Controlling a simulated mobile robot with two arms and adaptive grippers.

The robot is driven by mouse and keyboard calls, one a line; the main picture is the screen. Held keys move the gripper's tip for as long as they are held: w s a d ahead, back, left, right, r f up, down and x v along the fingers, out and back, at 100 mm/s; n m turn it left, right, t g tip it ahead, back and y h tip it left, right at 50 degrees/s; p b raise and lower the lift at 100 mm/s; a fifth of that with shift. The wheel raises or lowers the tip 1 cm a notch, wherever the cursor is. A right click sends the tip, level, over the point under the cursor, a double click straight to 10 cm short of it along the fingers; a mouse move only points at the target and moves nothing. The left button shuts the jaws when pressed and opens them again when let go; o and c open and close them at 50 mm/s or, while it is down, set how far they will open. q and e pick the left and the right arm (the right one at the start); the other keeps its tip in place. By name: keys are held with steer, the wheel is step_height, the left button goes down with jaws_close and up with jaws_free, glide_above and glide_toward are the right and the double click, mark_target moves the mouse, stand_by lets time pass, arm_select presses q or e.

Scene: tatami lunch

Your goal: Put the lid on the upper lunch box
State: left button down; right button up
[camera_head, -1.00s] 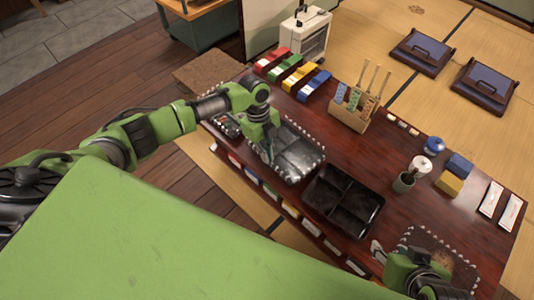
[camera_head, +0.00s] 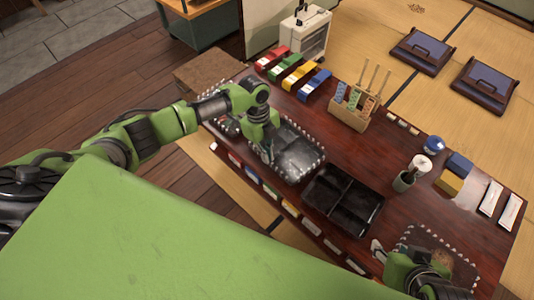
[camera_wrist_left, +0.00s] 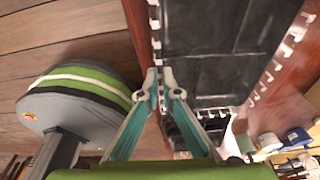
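The upper lunch box (camera_head: 299,160) is dark, with compartment lines and a white toothed edging around it. It lies left of the table's middle. A second black lunch box (camera_head: 343,200), open and divided, sits just below and right of it. My left gripper (camera_head: 268,156) is at the upper box's left side. In the left wrist view its fingertips (camera_wrist_left: 159,73) are close together at the toothed edge, beside the dark panel (camera_wrist_left: 210,50). I cannot tell whether they pinch something. I cannot make out a separate lid. My right gripper (camera_head: 380,252) is low at the right, its fingers largely hidden.
A toothed-edged dark mat (camera_head: 425,240) lies near my right gripper. Coloured boxes (camera_head: 292,72), a wooden holder (camera_head: 352,113), a dark cup (camera_head: 404,181) and a yellow block (camera_head: 449,183) stand on the table (camera_head: 385,150). The table's middle is partly clear.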

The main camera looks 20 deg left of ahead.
arm_select(q)
steer(key=shift+f, duration=0.1)
stand_by(0.3)
steer(key=c, duration=1.6)
jaws_free()
steer(key=shift+c, duration=0.2)
